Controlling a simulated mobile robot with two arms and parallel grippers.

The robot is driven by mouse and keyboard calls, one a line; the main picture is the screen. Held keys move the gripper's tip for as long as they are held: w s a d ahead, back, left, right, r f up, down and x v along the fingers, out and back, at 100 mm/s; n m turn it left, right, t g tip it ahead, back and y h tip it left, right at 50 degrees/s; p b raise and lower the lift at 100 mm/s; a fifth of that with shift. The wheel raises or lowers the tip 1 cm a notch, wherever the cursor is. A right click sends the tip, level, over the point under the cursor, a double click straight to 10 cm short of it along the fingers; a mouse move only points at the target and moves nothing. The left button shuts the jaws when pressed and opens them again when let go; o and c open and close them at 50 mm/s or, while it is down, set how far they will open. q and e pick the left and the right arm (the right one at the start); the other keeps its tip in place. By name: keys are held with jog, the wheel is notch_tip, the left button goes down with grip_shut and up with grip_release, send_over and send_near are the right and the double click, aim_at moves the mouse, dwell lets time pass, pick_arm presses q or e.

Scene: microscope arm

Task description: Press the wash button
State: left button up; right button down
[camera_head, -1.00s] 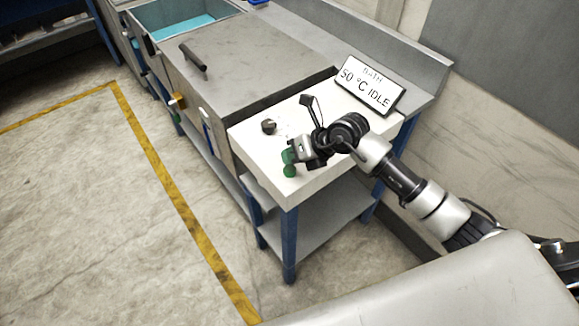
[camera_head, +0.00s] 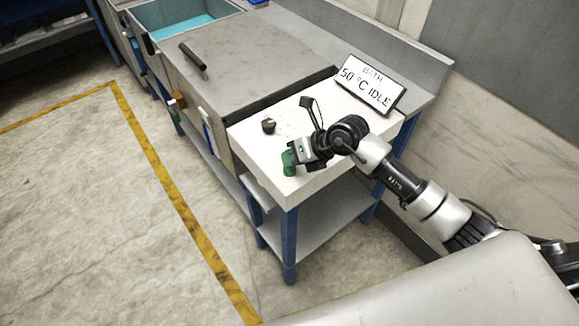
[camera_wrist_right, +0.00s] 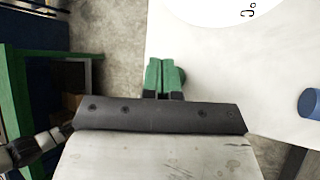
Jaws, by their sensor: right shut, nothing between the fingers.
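My right gripper (camera_head: 288,157) is over the front corner of the white-topped panel (camera_head: 318,184). Its green fingers are together with nothing between them, and they point down at the panel. They also show in the right wrist view (camera_wrist_right: 164,76). A green button-like piece (camera_wrist_right: 181,62) shows partly behind the fingers there. In the head view the green of the fingers and of that piece runs together at the panel's front-left edge. I cannot tell whether they touch, and no wash label is readable. My left gripper is not in view.
A dark knob (camera_head: 268,126) stands on the panel, left of the gripper. A display sign (camera_head: 370,85) reading "BATH 50 °C IDLE" stands at the back. A blue round knob (camera_wrist_right: 311,103) shows at the right wrist view's edge. A steel lid (camera_head: 240,60) with a handle lies to the left.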

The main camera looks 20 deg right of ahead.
jog(key=shift+f+b, duration=0.4)
jog(key=shift+f, duration=0.1)
dwell(0.6)
dwell(0.3)
jog(key=shift+r+p, duration=0.8)
jog(key=shift+r, duration=0.15)
jog(key=shift+r, duration=0.1)
notch_tip(320, 180, up, 5)
jog(key=p, duration=0.4)
dwell(0.5)
